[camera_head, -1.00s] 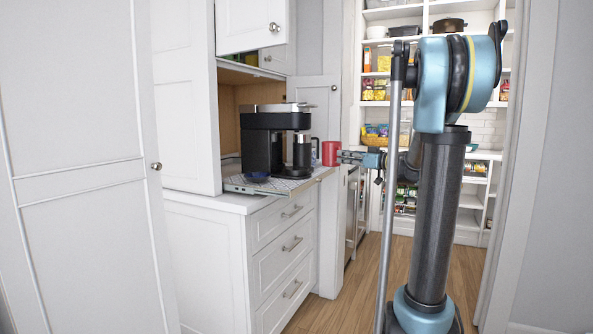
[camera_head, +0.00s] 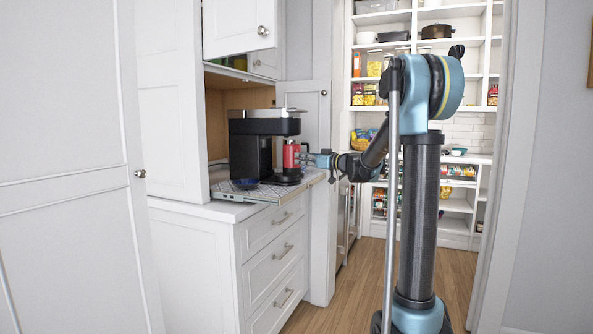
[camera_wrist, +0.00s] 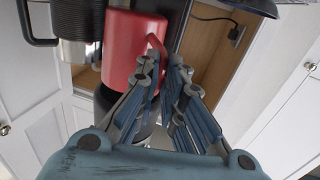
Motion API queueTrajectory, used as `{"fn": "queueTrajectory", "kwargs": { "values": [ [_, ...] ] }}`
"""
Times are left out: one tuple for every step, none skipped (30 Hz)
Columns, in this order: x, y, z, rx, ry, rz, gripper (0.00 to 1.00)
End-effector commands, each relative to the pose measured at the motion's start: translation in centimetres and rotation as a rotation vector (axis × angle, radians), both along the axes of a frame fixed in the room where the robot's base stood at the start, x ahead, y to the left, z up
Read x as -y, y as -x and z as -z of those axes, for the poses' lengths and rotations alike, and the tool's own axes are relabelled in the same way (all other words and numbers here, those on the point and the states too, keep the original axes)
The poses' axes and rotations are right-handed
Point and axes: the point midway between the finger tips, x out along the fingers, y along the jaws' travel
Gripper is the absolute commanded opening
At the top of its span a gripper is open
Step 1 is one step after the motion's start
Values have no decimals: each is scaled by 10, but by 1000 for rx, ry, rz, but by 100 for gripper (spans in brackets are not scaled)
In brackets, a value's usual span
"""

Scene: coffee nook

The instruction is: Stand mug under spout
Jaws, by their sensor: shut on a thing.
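The red mug (camera_head: 288,157) is upright in front of the right part of the black coffee machine (camera_head: 246,150), below its overhanging head, where the spout itself cannot be made out. My gripper (camera_head: 303,158) reaches in from the right and is shut on the mug. In the wrist view the mug (camera_wrist: 128,48) fills the upper middle, with its handle between the fingertips of my gripper (camera_wrist: 165,75). Whether the mug's bottom touches the machine's round dark base (camera_head: 283,180) cannot be told.
The machine stands on a patterned tray (camera_head: 232,192) on the white counter, beside a small blue bowl (camera_head: 245,183). A cabinet wall (camera_head: 168,100) closes off the left. Pantry shelves (camera_head: 455,205) stand behind my arm. Wooden floor (camera_head: 345,285) is open between counter and arm.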

Motion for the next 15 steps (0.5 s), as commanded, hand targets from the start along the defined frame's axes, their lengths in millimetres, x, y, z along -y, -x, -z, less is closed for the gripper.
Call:
{"fn": "queueTrajectory", "kwargs": {
  "values": [
    [-9,-5,0,0,0,-3,0],
    [-12,-7,0,0,0,-3,0],
    [-17,-10,0,0,0,-2,0],
    [-19,-11,0,0,0,-1,0],
    [-21,-13,0,0,0,-1,0],
    [-23,-14,0,0,0,-1,0],
    [-24,-15,0,0,0,-1,0],
    [-25,-16,0,0,0,-1,0],
    [-26,-16,1,0,0,0,0],
    [-26,-16,2,0,0,0,0],
    [-26,-16,4,0,0,0,0],
    [-26,-17,8,0,0,0,0],
    [-26,-16,11,0,0,0,0],
    [-25,-16,15,0,0,0,0],
    [-25,-16,20,0,0,0,0]
  ]
}}
